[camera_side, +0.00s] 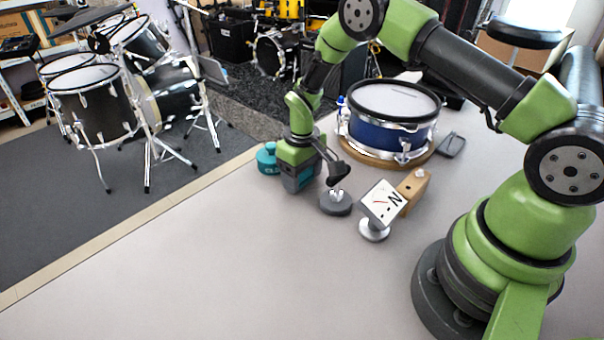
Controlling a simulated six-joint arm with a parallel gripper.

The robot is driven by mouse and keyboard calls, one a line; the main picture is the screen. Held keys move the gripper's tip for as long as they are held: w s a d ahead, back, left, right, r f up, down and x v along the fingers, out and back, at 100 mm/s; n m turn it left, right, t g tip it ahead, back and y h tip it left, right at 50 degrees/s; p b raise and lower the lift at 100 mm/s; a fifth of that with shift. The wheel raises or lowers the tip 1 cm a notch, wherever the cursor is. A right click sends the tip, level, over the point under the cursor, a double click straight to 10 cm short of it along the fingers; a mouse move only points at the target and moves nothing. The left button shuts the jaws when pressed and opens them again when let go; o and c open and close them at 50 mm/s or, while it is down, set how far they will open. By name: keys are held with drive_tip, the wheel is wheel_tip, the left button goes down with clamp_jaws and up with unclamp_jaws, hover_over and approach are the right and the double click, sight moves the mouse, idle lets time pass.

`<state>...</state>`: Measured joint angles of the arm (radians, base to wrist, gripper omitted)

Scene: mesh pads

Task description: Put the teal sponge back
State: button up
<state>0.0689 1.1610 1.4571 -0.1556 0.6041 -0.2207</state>
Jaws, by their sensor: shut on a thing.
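My gripper (299,184) points down just left of the blue drum, near the middle of the view. It is shut on a teal block, which I take for the teal sponge (304,175). Only a teal strip shows between the dark grey jaws. I cannot tell whether its underside touches the table. A round teal thing (267,159) with pale lettering stands behind and left of the gripper, which partly hides it.
A blue snare drum (372,133) on a round wooden board stands behind right. A white card on a stand (382,203) and a wooden block (413,190) are farther right. The front table is clear.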

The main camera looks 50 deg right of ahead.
drive_tip(key=shift+f, duration=0.15)
drive_tip(key=o, duration=0.9)
wheel_tip(320, 180, up, 20)
drive_tip(key=s+a+t, duration=0.1)
drive_tip(key=s, duration=0.1)
drive_tip(key=s+a+r+m+t, duration=0.1)
drive_tip(key=s+r+t, duration=0.1)
drive_tip(key=s, duration=0.4)
drive_tip(key=s+a+r+m+t+y, duration=0.1)
drive_tip(key=s+r+t, duration=0.1)
drive_tip(key=s+r, duration=0.3)
drive_tip(key=s+a+r+m+t+y, duration=0.1)
drive_tip(key=s+r, duration=0.3)
drive_tip(key=s, duration=0.5)
drive_tip(key=shift+s+a+r+m+t, duration=0.15)
drive_tip(key=shift+s+a+m+t, duration=0.1)
drive_tip(key=shift+a+m+t, duration=0.3)
